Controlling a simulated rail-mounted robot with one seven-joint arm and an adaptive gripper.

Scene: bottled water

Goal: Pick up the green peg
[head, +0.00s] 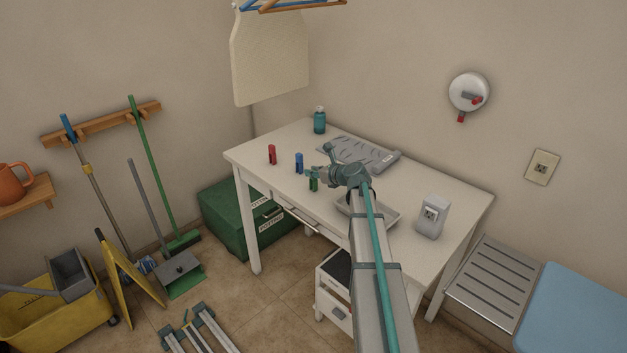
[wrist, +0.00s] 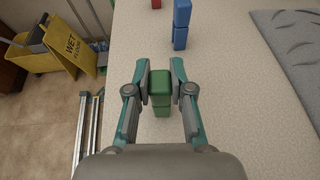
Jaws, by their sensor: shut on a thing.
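The green peg (head: 314,184) stands upright near the front edge of the white table. In the wrist view the green peg (wrist: 160,88) is between the two fingers of my gripper (wrist: 159,74), which is shut on its upper part. In the head view my gripper (head: 314,172) reaches in from the right over the table. I cannot tell whether the peg's foot touches the table.
A blue peg (head: 299,163) and a red peg (head: 272,154) stand to the left on the table (head: 253,148). A grey mat (head: 370,154), a teal bottle (head: 319,121), a tray (head: 383,215) and an outlet box (head: 432,217) are also on the table.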

